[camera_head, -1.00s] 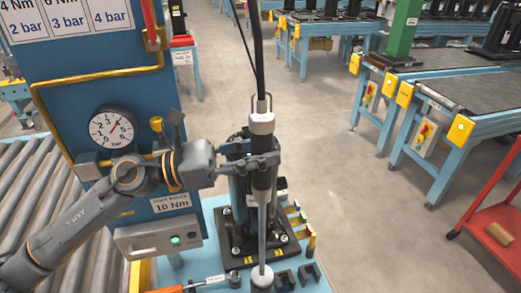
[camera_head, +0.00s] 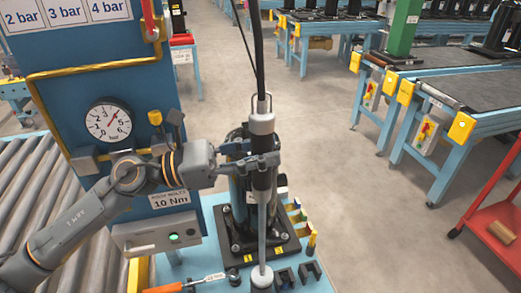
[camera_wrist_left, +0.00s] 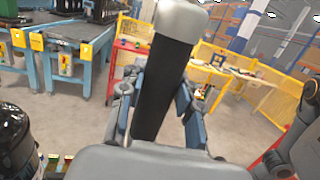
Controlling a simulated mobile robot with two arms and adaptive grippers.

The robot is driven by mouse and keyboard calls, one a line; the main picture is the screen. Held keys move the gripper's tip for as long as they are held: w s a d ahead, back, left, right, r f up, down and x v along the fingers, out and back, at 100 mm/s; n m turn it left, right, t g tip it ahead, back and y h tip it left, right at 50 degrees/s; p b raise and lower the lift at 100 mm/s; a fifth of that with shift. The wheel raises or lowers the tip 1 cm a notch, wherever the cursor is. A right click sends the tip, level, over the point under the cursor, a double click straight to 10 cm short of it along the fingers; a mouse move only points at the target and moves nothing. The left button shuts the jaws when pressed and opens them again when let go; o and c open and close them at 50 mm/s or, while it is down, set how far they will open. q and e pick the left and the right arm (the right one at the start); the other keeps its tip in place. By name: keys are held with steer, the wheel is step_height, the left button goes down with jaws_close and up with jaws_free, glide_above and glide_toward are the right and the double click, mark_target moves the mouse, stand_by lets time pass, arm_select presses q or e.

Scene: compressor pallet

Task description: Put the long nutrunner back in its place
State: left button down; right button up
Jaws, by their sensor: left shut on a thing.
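The long nutrunner (camera_head: 262,124) is upright, with a grey-and-black body, a long thin shaft and a cable rising from its top. My left gripper (camera_head: 272,160) is shut around its black body. In the left wrist view the nutrunner's dark body (camera_wrist_left: 160,85) stands between the two fingers of my left gripper (camera_wrist_left: 165,110). The shaft's lower end is at a round grey piece (camera_head: 262,277) at the front of the blue pallet; I cannot tell whether it rests in it. The black compressor (camera_head: 238,190) stands just behind the nutrunner, partly hidden by it. My right gripper is out of view.
A blue panel with a pressure gauge (camera_head: 109,124) stands at the left, beside a roller conveyor (camera_head: 25,190). Black holders (camera_head: 310,272) and an orange-handled tool (camera_head: 163,288) are at the front. A red cart (camera_head: 490,215) is at the right. The floor between is clear.

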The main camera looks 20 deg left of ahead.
arm_select(q)
steer(key=shift+f+b, duration=0.3)
steer(key=shift+b, duration=0.1)
steer(key=c, duration=0.9)
jaws_free()
steer(key=shift+o, duration=0.3)
steer(key=shift+f, duration=0.2)
steer(key=r+v, duration=0.1)
steer(key=v, duration=0.6)
steer(key=shift+a+f, duration=0.25)
steer(key=shift+f, duration=0.2)
steer(key=shift+s, duration=0.15)
